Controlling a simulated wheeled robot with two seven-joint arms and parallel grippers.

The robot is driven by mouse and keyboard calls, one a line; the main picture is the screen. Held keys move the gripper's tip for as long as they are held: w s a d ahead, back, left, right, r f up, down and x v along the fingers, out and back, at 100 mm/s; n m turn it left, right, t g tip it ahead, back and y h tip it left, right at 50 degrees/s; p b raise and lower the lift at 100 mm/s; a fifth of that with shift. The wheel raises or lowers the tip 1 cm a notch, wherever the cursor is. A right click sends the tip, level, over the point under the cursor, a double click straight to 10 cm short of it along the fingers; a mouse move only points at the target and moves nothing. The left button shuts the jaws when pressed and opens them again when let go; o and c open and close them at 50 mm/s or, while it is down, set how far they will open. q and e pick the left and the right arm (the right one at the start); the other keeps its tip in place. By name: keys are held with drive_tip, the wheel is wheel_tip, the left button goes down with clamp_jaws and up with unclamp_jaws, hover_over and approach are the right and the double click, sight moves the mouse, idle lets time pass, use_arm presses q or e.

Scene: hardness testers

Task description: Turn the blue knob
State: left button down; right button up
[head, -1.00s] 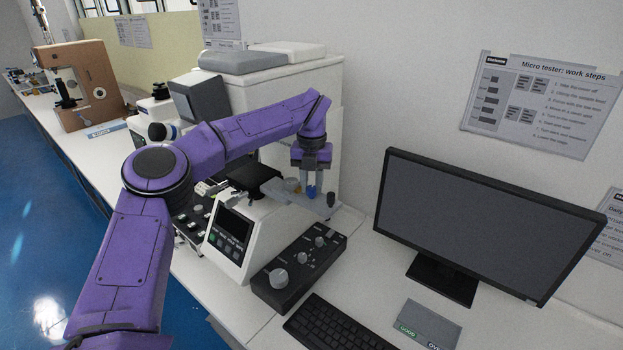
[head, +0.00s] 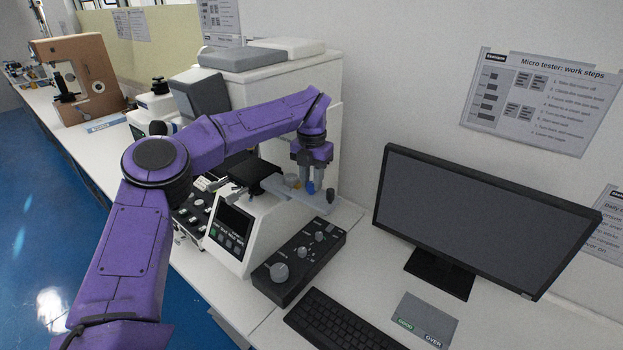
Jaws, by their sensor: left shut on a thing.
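The blue knob (head: 310,187) shows as a small blue spot at the right side of the white tester (head: 262,222), beside the grey plate that sticks out from it. My left gripper (head: 311,178) points down at it from above and is shut on it. The fingers hide most of the knob. My purple left arm reaches in from the lower left and passes in front of the tester's upper body. My right gripper is not in view.
A black control box (head: 298,262) with grey knobs stands right of the tester. A monitor (head: 475,222), a keyboard (head: 340,325) and a grey card with labels (head: 427,317) are further right. Other testers, one brown (head: 80,80), stand along the bench at the left.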

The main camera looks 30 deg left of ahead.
use_arm(q)
drive_tip(key=shift+r, duration=0.1)
drive_tip(key=c, duration=0.9)
unclamp_jaws()
drive_tip(key=shift+d, duration=0.1)
drive_tip(key=shift+o, duration=0.2)
drive_tip(key=shift+r, duration=0.3)
wheel_tip(320, 180, up, 10)
drive_tip(key=b, duration=0.1)
drive_tip(key=shift+f, duration=0.1)
